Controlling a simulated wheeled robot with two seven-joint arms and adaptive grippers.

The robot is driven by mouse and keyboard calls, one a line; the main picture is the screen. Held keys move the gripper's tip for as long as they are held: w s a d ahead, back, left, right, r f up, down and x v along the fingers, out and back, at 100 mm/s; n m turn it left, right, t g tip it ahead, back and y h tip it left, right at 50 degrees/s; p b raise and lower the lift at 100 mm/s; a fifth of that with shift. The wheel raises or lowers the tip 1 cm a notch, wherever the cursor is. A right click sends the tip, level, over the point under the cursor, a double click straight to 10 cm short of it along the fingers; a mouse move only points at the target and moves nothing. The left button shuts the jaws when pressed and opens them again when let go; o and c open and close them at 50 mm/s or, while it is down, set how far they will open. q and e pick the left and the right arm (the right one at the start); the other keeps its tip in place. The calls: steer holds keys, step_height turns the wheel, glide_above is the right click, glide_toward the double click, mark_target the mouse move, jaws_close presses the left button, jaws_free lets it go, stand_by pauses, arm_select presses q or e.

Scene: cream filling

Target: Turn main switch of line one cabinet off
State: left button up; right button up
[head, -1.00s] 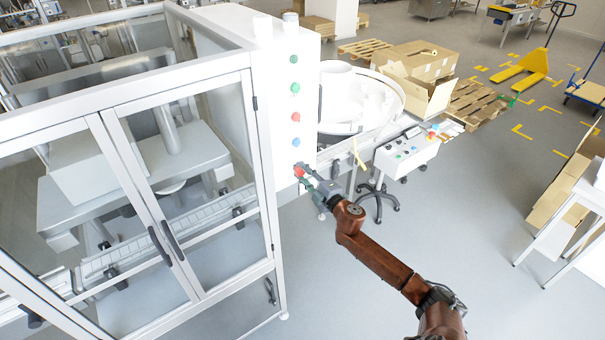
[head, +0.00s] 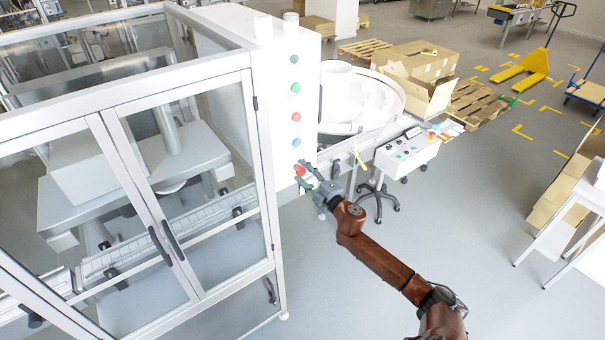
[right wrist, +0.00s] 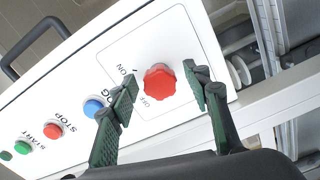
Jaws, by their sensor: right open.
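The main switch is a red knob (head: 299,170) low on the front of the white cabinet panel (head: 285,110). In the right wrist view the red knob (right wrist: 160,83) sits on a square plate with the marks ON and OFF. I cannot tell which mark it points to. My right gripper (head: 311,184) is at the knob, and its fingers (right wrist: 161,78) are open, one on each side of it. Gaps show between the fingers and the knob. My left gripper is not in view.
Above the knob are a blue button (head: 297,142), a red button (head: 295,117) and green buttons (head: 295,88). The glass-doored machine (head: 190,200) stands to the left. A wheeled control stand (head: 407,154) is to the right. The floor (head: 480,230) in front is clear.

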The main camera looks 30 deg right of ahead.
steer(key=s+d, duration=0.1)
steer(key=s, duration=1)
steer(key=shift+s, duration=0.4)
